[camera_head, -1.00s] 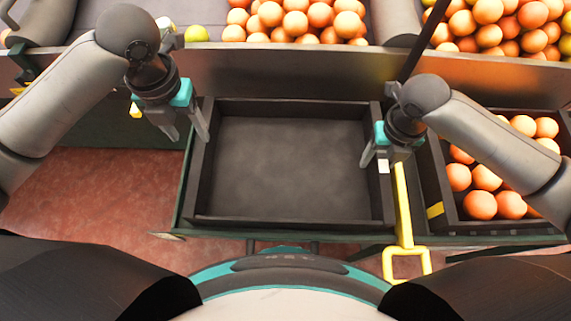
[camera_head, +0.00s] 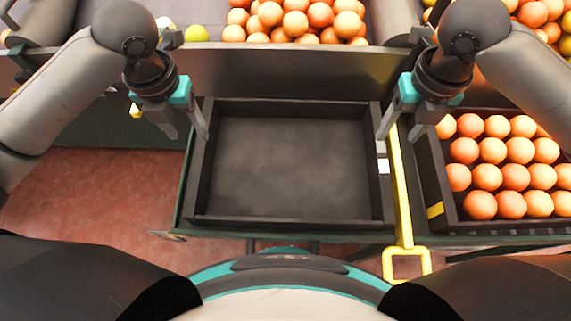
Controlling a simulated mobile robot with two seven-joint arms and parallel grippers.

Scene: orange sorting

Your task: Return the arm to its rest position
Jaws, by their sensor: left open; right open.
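My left gripper (camera_head: 186,133) is open and empty, with its fingers pointing down by the upper left corner of the empty dark crate (camera_head: 192,190). My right gripper (camera_head: 398,138) is open and empty, with its fingers hanging above the crate's upper right corner and the yellow bar. No orange is between the fingers of either gripper. Both arms come in from the sides with their wrists high in the picture.
A second crate (camera_head: 436,178) on the right holds rows of oranges (camera_head: 515,176). Behind a metal ledge (camera_head: 290,72), piles of oranges (camera_head: 295,20) lie at the back, with a yellow-green fruit (camera_head: 196,34). A yellow bar (camera_head: 403,205) runs between the crates.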

